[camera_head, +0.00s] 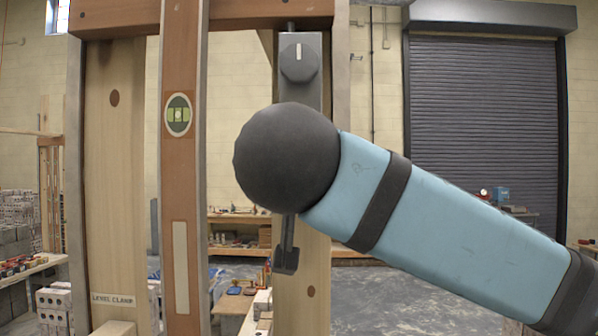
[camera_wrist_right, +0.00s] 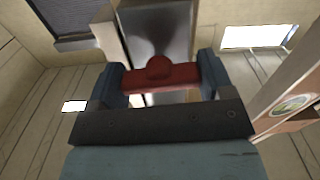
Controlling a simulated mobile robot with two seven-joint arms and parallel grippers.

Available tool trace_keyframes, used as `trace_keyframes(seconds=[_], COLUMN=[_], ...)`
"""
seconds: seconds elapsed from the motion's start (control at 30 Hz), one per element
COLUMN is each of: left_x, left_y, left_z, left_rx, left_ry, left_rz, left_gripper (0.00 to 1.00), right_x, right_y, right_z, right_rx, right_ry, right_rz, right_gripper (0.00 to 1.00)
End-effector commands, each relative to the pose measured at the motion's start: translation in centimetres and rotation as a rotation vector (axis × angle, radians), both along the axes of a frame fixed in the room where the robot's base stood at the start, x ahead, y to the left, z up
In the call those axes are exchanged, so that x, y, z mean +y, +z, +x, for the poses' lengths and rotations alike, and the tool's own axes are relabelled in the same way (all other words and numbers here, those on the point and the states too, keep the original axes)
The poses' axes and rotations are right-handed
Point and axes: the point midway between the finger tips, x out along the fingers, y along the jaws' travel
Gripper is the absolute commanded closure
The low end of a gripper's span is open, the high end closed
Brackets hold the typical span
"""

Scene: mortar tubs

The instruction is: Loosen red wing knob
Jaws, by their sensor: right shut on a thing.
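The red wing knob (camera_wrist_right: 160,72) is in the right wrist view, a red bar with a round hub in its middle. My right gripper (camera_wrist_right: 161,80) is shut on it, with one blue-grey finger at each end of the bar. Behind the knob is the grey metal clamp plate (camera_wrist_right: 157,30). In the head view the clamp plate (camera_head: 314,88) is mounted on a wooden post and has a grey dial (camera_head: 299,58). My right arm's dark round joint and light-blue link hide the knob and the gripper there. My left gripper is in neither view.
A wooden spirit level (camera_head: 181,225) with a green vial stands upright left of the clamp. A wide wooden post (camera_head: 115,190) labelled "LEVEL CLAMP" is further left, under a top beam (camera_head: 120,20). Benches and a roller shutter (camera_head: 485,120) are in the background.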

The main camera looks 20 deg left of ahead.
Motion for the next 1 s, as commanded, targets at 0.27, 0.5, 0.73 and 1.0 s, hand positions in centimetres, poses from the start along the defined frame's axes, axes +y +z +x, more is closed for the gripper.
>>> trace_keyframes(seconds=[0.27,0.5,0.73,1.0], left_x=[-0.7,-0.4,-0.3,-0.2], left_y=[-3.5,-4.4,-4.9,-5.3], left_z=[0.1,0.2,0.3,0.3], left_rx=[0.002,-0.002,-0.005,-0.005], left_ry=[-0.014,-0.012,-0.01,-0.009], left_rz=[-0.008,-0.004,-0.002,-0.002], left_gripper=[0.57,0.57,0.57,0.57], right_x=[0.1,0.1,0.1,0.2], right_y=[-0.5,-0.2,-0.1,-0.1], right_z=[0.0,0.0,0.0,-0.1], right_rx=[-0.058,-0.123,-0.183,-0.255], right_ry=[0.001,0.001,0.0,-0.001], right_rz=[-0.2,-0.421,-0.631,-0.88], right_gripper=[0.49,0.49,0.49,0.49])
